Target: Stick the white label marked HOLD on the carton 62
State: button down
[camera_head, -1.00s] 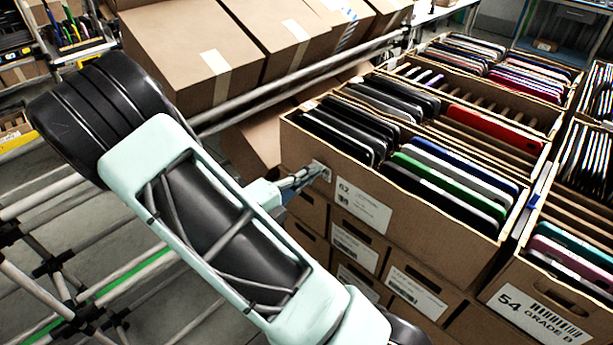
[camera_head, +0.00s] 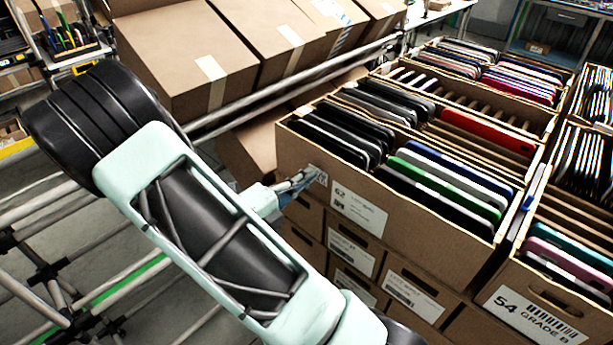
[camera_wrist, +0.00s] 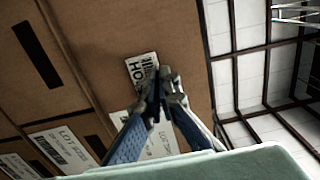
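Carton 62 (camera_head: 395,215) is a brown, tilted carton of upright, thin, coloured devices. Its printed "62" label (camera_head: 358,211) is on its front face. The white label (camera_wrist: 142,70), with "HO" readable, lies flat against the brown face above a printed label in the wrist view. In the head view the white label (camera_head: 319,176) is near the carton's upper left front corner. My gripper (camera_wrist: 163,77) is at the label, its fingertips close together and covering its right part. It also shows in the head view (camera_head: 304,179). Whether the fingertips pinch the label is hidden.
Carton 54 (camera_head: 490,287) stands at the right. More labelled cartons (camera_head: 386,284) are below carton 62. Closed, taped cartons (camera_head: 185,50) lie behind a metal rail (camera_head: 240,110). Rack tubes (camera_head: 40,200) and open floor are at the left.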

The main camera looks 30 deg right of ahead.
jog(key=c, duration=2.7)
grip_release()
jog(key=o, duration=0.6)
jog(key=shift+p+v, duration=1.1)
jog(key=shift+v, duration=7.9)
